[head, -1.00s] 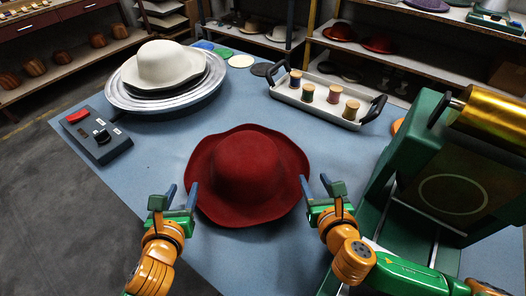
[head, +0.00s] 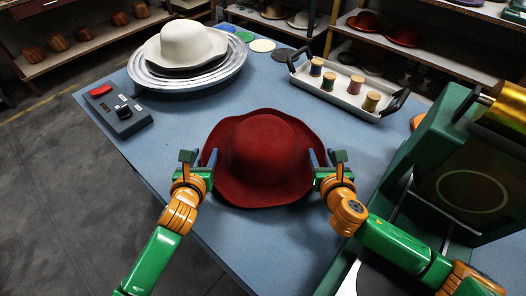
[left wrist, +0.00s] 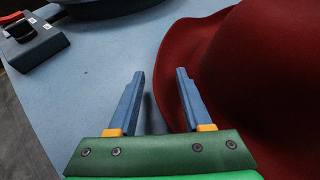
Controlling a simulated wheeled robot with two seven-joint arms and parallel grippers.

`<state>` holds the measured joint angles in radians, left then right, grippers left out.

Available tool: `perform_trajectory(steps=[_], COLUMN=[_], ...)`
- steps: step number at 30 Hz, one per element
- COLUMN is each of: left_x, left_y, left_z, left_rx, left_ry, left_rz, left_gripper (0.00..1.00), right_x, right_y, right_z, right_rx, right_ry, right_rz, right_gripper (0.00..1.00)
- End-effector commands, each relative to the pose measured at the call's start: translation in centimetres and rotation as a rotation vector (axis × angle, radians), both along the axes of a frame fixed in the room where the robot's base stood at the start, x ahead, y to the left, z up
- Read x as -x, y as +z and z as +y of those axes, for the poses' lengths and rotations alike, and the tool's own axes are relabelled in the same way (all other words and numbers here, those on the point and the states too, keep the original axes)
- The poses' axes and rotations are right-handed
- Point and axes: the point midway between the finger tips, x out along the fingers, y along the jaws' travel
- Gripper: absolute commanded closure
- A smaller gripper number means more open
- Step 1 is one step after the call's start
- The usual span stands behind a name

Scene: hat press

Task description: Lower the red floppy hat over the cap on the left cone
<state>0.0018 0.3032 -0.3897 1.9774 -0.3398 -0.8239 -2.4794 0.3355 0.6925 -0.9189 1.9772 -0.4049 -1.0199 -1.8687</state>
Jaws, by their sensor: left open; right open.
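The red floppy hat (head: 262,150) sits crown up in the middle of the blue table, with a wavy brim. My left gripper (head: 204,160) is open at the left edge of the brim. In the left wrist view its fingers (left wrist: 160,76) point toward the hat (left wrist: 245,75). The brim edge shows behind the right finger and partly in the gap; I cannot tell whether it lies between the jaws. My right gripper (head: 320,158) is open at the right edge of the brim. I see no cone and no cap; what is under the hat is hidden.
A cream hat (head: 190,44) rests on a round silver stand (head: 232,72) at back left. A control box (head: 118,108) is at the left edge. A tray (head: 335,97) with several thread spools stands behind right. A green press machine (head: 425,165) blocks the right side.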

Motion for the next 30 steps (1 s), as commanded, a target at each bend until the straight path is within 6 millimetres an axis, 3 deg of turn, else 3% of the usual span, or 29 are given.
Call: perform_trajectory(steps=[6,11,12,24,30], left_x=[0.0,0.0,0.0,0.0,0.0], left_y=[0.0,0.0,0.0,0.2,3.0], left_z=[0.0,0.0,0.0,0.0,0.0], left_rx=[0.000,0.000,0.000,0.000,0.000], left_ry=[0.000,0.000,0.000,0.000,0.000], left_rz=[0.000,0.000,0.000,0.000,0.000], left_gripper=[0.53,0.96,1.00,1.00,1.00], right_x=[0.0,0.0,0.0,0.0,0.0], right_y=[0.0,0.0,0.0,0.2,3.1], right_z=[0.0,0.0,0.0,0.0,0.0], right_rx=[0.000,0.000,0.000,0.000,0.000], right_ry=[0.000,0.000,0.000,0.000,0.000], right_rz=[0.000,0.000,0.000,0.000,0.000], right_gripper=[0.52,0.96,1.00,1.00,1.00])
